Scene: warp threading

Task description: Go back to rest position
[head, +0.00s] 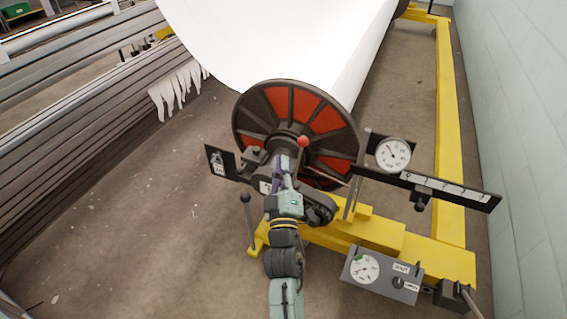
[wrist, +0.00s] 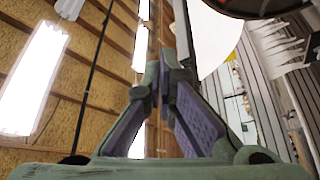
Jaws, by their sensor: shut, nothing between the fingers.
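My gripper (head: 281,172) is in the middle of the head view, in front of the large dark reel flange with red panels (head: 330,118). In the wrist view my gripper's purple-padded fingers (wrist: 163,78) come together at the tips, with nothing visible between them. A red ball knob (head: 303,142) shows just to the right of the fingertips; I cannot tell how far behind them it lies. The wrist view looks up towards a wooden ceiling (wrist: 92,75) with bright lamps.
A white sheet (head: 290,45) runs back from the reel. A yellow frame (head: 450,150) stands on the right, beside a pale wall (head: 510,130). A dial gauge (head: 393,154) and a grey control box (head: 381,273) are close on the right. Open floor (head: 140,220) lies to the left.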

